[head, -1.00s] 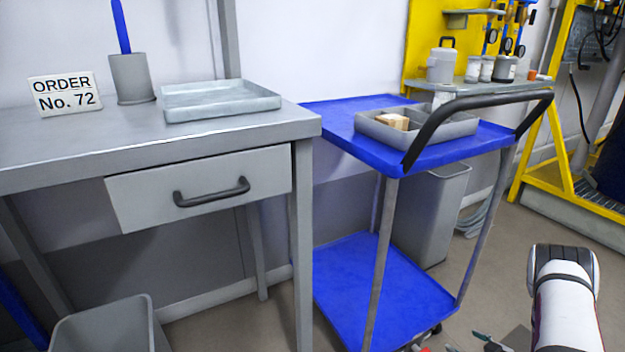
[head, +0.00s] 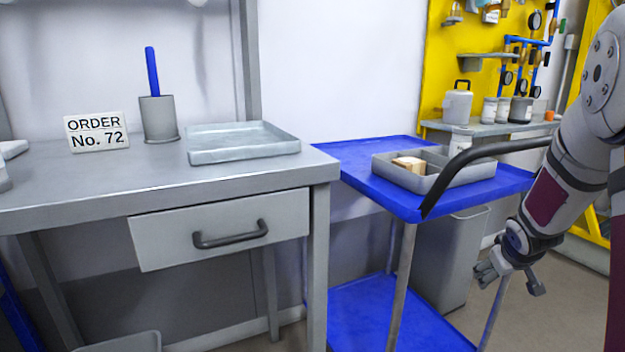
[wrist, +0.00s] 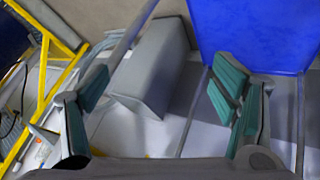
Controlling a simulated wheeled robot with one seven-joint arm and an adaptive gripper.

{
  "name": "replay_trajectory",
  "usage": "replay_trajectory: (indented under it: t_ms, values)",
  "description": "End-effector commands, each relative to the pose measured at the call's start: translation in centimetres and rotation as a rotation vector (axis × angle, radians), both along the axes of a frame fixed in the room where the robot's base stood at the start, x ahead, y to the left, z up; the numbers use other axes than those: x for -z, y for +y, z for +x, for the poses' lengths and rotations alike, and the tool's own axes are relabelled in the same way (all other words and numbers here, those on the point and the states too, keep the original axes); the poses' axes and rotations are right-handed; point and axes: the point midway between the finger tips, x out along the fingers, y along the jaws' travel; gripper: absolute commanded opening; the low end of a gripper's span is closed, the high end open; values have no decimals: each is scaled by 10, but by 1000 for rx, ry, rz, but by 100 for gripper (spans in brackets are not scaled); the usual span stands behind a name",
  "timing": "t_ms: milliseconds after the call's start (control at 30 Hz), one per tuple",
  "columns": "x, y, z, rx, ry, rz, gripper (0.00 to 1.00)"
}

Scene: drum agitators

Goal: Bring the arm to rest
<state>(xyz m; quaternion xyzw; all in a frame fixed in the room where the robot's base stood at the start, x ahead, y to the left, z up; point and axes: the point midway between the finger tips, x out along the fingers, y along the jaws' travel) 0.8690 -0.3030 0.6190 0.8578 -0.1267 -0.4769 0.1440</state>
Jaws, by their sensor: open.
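My gripper (head: 513,284) hangs at the right of the head view, pointing down, in front of the right end of the blue cart (head: 385,190). It is empty. In the wrist view my gripper (wrist: 165,105) shows two green-padded fingers spread wide apart, with nothing between them. Beyond the fingers the wrist view shows the grey bin (wrist: 155,65) and the blue lower shelf of the cart (wrist: 255,35).
A grey table (head: 90,190) with a drawer (head: 220,228) stands at left, holding a shallow tray (head: 245,150), an order sign (head: 97,132) and a grey cup (head: 158,120). The cart carries a divided tray (head: 450,180) with a wooden block. A black cart handle (head: 490,150) juts close to my arm.

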Motion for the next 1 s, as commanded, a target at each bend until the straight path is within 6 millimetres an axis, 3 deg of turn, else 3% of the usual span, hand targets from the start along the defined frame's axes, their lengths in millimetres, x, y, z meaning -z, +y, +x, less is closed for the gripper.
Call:
replay_trajectory:
  t_ms: [33,200,367,500,800,1000]
  values:
    - [-21,16,-9,15,7,8,80]
    - [-66,66,-51,69,67,58,80]
    - [-99,116,-102,103,131,117,80]
    - [-119,160,-153,117,193,175,80]
    - [-139,244,-277,102,348,296,80]
    - [-139,277,-341,75,439,350,80]
